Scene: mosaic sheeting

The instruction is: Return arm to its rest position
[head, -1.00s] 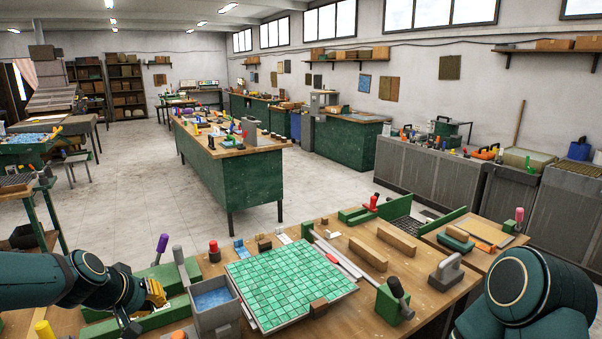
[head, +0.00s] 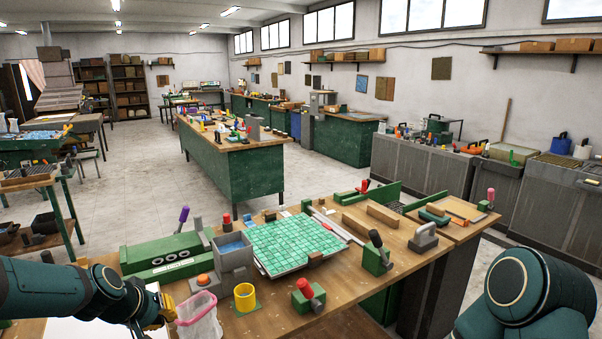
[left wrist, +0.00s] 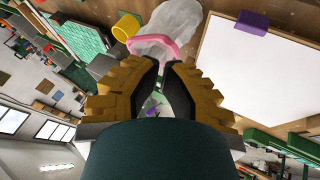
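My left arm comes in from the left in the head view. Its gripper (head: 170,312) has yellow-brown fingers and is low over the near left part of the workbench (head: 265,318). In the left wrist view the fingers of the left gripper (left wrist: 163,62) come close together, with a narrow gap between their dark pads. A pink-rimmed clear bag (head: 198,318) lies right by the fingertips, and its rim (left wrist: 165,48) shows just beyond them. I cannot tell whether the fingers touch it. Only a rounded part of my right arm shows at lower right; its gripper is out of view.
A yellow cup (head: 245,297), an orange button (head: 204,280) and a red-knobbed green block (head: 307,294) stand near the bag. A grey bin (head: 232,262) and green tile sheet (head: 295,243) lie behind. A white sheet (left wrist: 262,70) lies beside the gripper.

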